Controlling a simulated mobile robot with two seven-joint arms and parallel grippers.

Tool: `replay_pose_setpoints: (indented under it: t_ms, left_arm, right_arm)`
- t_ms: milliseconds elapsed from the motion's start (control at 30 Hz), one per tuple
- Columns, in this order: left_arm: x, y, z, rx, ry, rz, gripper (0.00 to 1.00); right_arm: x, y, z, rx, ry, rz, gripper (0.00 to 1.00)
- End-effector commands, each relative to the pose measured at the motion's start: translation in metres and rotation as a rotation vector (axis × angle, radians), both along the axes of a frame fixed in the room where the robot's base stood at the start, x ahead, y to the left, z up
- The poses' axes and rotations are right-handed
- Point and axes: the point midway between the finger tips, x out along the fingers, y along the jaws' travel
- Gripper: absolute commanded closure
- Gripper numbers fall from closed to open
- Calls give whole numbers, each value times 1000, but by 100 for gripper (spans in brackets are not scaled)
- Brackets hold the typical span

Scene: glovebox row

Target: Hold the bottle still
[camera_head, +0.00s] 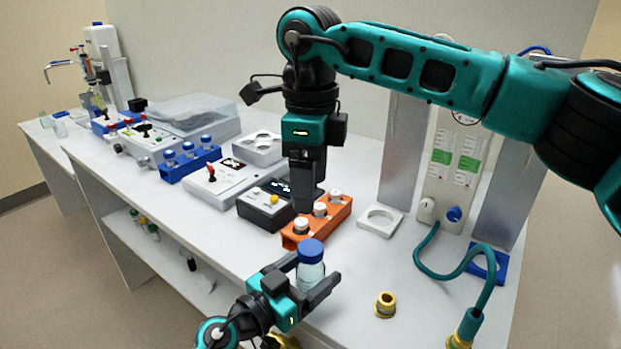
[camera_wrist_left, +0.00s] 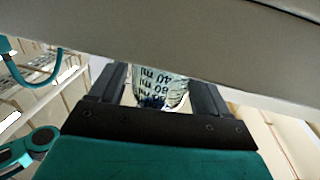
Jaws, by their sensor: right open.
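The bottle (camera_head: 311,268) is clear with a blue cap and stands upright at the front edge of the bench. My left gripper (camera_head: 306,281) has its two dark fingers on either side of the bottle's body, closed on it below the cap. In the left wrist view the bottle (camera_wrist_left: 161,90) shows printed graduation marks, upside down, between the fingers (camera_wrist_left: 158,95). Its base is hidden in the head view. My right gripper (camera_head: 304,190) points down behind the orange rack, apart from the bottle, with nothing visible in it.
An orange rack (camera_head: 316,222) with white-capped vials stands just behind the bottle. A brass fitting (camera_head: 385,304) and a teal hose (camera_head: 424,262) are at the right. The bench (camera_head: 352,262) is clear between rack and fitting.

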Motion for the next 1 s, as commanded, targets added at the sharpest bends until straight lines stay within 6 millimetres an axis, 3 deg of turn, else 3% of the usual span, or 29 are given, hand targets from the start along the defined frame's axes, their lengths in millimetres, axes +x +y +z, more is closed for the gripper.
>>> replay_pose_setpoints:
  t_ms: [167, 500, 1000]
  left_arm:
    - [0, 0, 0, 0, 0, 0, 8]
    - [-5, 6, 0, 1, 1, 0, 8]
    - [-77, 75, -1, 2, 2, 0, 8]
  right_arm:
    - [0, 0, 0, 0, 0, 0, 26]
    - [0, 0, 1, 0, 0, 0, 26]
    - [0, 0, 1, 0, 0, 0, 26]
